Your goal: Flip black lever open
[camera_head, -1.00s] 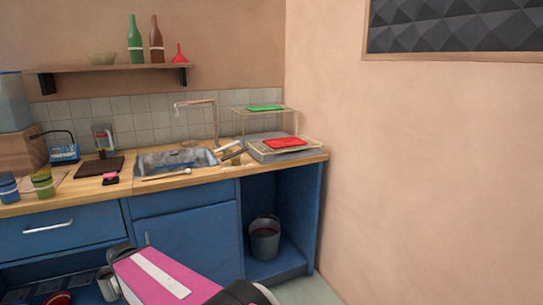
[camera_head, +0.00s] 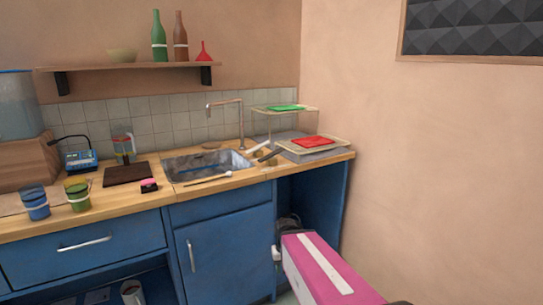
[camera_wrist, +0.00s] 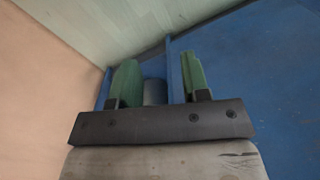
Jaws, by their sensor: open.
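I cannot clearly make out a black lever. A blue device (camera_head: 80,159) with a thin black bent arm stands on the left of the counter. My gripper (camera_wrist: 160,80) is open, with two green finger pads apart and nothing held. A grey-blue rounded thing (camera_wrist: 155,92) shows beyond the gap between them. In the head view my pink arm hides part of the lower cabinet.
The wooden counter (camera_head: 110,208) holds a dark board (camera_head: 128,173), two jars and a rack with a red tray (camera_head: 313,142). A blue cabinet door (camera_head: 228,252) is below, with an open bay to its right. A wall closes the right side.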

